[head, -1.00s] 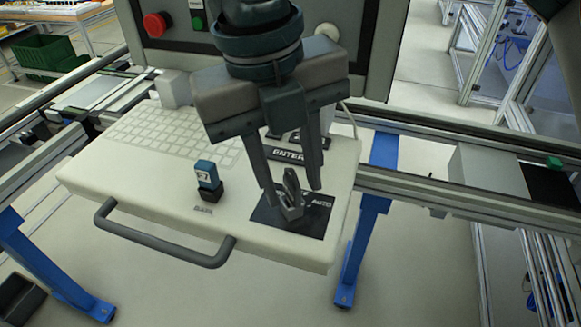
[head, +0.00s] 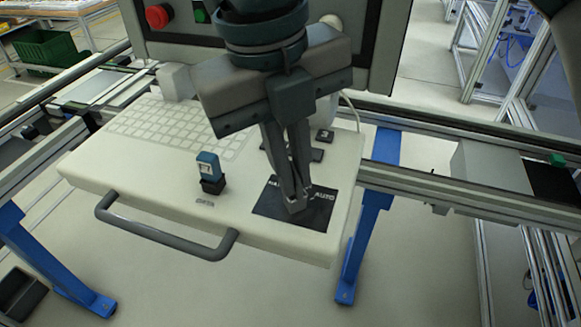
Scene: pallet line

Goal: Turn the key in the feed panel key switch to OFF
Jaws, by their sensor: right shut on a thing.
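A black switch plate (head: 318,214) lies on the right part of the white console (head: 75,170). Its white lettering reads AUTO on the right and starts with MA on the left; I see no OFF on it. A grey upright handle stands on this plate, and only its low base (head: 296,206) shows clearly now. My right gripper (head: 294,185) points down over the plate, its fingers closed together on the handle and hiding most of it. I cannot tell which way the handle is turned. My left gripper is not in view.
A blue stick (head: 208,164) stands upright in a dark socket left of the plate. A grey bar handle (head: 165,242) runs along the console's front. Behind are a keyboard (head: 165,130) and an upright panel with a red button (head: 158,16). A rail (head: 470,195) passes on the right.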

